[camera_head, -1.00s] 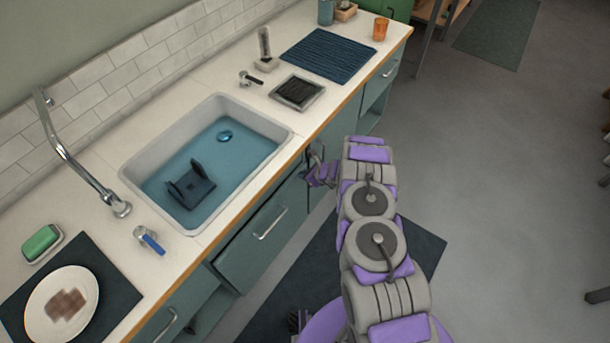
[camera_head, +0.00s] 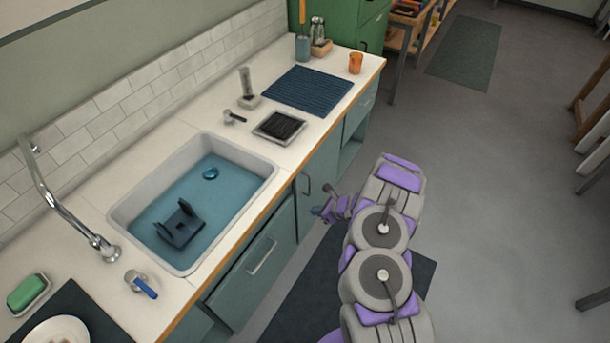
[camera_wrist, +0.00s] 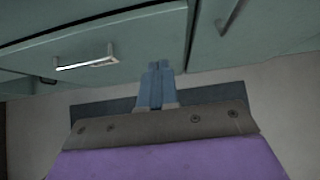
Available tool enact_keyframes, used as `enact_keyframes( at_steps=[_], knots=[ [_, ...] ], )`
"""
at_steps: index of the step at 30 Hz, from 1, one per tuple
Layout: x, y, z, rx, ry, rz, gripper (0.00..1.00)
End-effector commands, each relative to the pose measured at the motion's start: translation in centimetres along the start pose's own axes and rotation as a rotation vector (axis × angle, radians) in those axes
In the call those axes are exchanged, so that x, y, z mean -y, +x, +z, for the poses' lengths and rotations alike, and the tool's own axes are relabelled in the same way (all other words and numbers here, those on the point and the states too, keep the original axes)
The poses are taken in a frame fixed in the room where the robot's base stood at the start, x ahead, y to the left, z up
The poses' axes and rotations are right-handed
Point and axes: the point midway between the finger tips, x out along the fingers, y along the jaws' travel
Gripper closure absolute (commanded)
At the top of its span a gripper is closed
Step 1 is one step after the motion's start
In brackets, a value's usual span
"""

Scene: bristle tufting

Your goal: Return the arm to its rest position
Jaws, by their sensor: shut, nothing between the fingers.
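My gripper (camera_head: 318,211) is in front of the teal cabinet below the counter, to the right of the sink. In the wrist view its two blue fingers (camera_wrist: 158,68) are together with nothing between them, and they point at the cabinet fronts. My grey and purple arm is folded at the lower right of the head view.
The sink (camera_head: 125,210) holds blue water and a dark blue holder (camera_head: 181,226). A drawer with a metal handle (camera_head: 262,256) is close to the gripper. A dark mat (camera_head: 310,290) lies on the floor. Open grey floor (camera_head: 490,200) is to the right.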

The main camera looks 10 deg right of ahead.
Motion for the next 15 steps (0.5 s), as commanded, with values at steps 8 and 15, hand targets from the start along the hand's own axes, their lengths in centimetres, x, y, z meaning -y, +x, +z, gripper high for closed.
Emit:
enact_keyframes(
  at_steps=[8, 15],
  knots=[
    [0.1, -0.3, 0.5, 0.010, -0.009, 0.006, 1.00],
    [-2.4, -2.3, 9.0, 0.108, -0.183, 0.094, 1.00]
  ],
)
